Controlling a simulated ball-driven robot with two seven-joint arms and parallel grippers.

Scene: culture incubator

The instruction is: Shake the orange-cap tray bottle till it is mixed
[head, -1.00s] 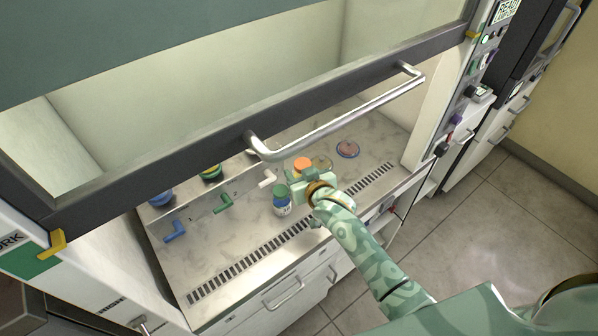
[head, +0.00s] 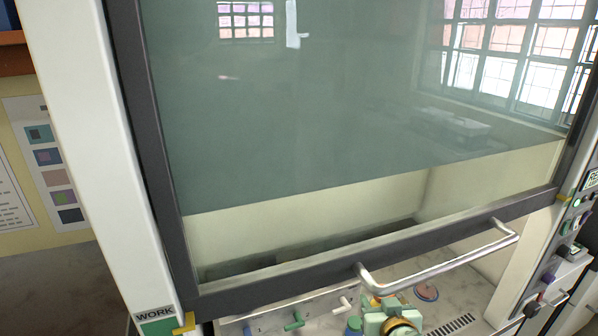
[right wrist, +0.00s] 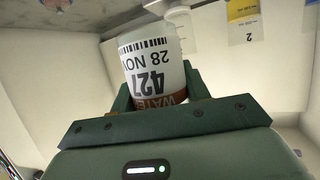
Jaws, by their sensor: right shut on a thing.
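My right gripper (head: 384,313) is low in the head view, inside the cabinet opening just beyond the sash handle. It is shut on a bottle, whose orange cap (head: 388,297) shows just above the gripper. In the right wrist view the held bottle (right wrist: 150,62) is a pale cylinder between the two dark green fingers. Its label shows a barcode, "28 NOV", "427" and a brown band with "WATE", upside down in the picture. Its cap and contents cannot be made out there. My left gripper is not in view.
The raised glass sash (head: 360,120) has a metal bar handle (head: 440,262) close above my right gripper. Green (head: 293,321) and white (head: 346,303) valves lie further left. A round dish (head: 426,291) is to the right.

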